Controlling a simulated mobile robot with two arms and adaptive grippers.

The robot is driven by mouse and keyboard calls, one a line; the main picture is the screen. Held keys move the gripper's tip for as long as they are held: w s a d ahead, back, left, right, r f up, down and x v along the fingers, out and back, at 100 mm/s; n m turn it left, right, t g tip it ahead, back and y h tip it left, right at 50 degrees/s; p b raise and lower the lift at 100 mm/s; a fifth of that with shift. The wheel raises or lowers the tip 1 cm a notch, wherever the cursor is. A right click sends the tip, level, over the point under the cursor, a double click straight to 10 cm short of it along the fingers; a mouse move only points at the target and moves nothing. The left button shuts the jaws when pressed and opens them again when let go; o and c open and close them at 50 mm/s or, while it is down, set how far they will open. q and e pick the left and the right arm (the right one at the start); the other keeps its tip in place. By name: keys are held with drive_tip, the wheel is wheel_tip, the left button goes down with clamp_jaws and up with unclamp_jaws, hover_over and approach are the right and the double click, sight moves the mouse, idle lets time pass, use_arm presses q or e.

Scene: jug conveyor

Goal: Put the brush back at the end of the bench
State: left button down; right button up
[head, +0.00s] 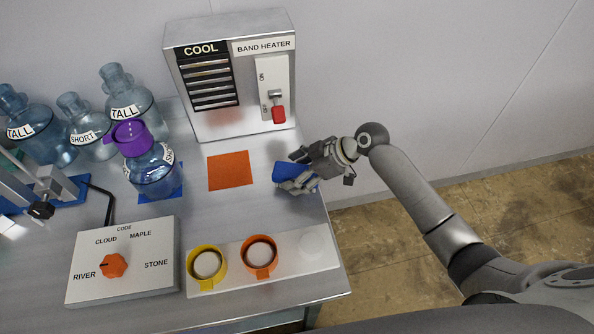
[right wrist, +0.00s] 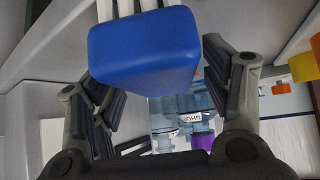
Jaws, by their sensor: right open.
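The brush (head: 282,172) has a blue block body and lies at the right end of the metal bench. In the right wrist view the blue block (right wrist: 145,50) fills the upper middle, with pale bristle-like strips at its top edge. My right gripper (head: 300,172) is open at the brush, with its fingers on either side of the block. In the right wrist view a gap shows between the block and the lower parts of the fingers (right wrist: 165,105). I cannot tell whether the fingertips touch it. My left gripper is not in view.
The heater box (head: 225,120) stands behind. An orange square (head: 230,171) lies left of the brush. A white strip with yellow (head: 190,265) and orange (head: 269,271) rings is in front. A purple-topped jug (head: 152,177) and a dial box (head: 150,275) are further left. The bench's right edge is close.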

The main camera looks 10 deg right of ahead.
drive_tip(key=shift+r, duration=0.1)
drive_tip(key=b+v, duration=0.2)
drive_tip(key=v, duration=1)
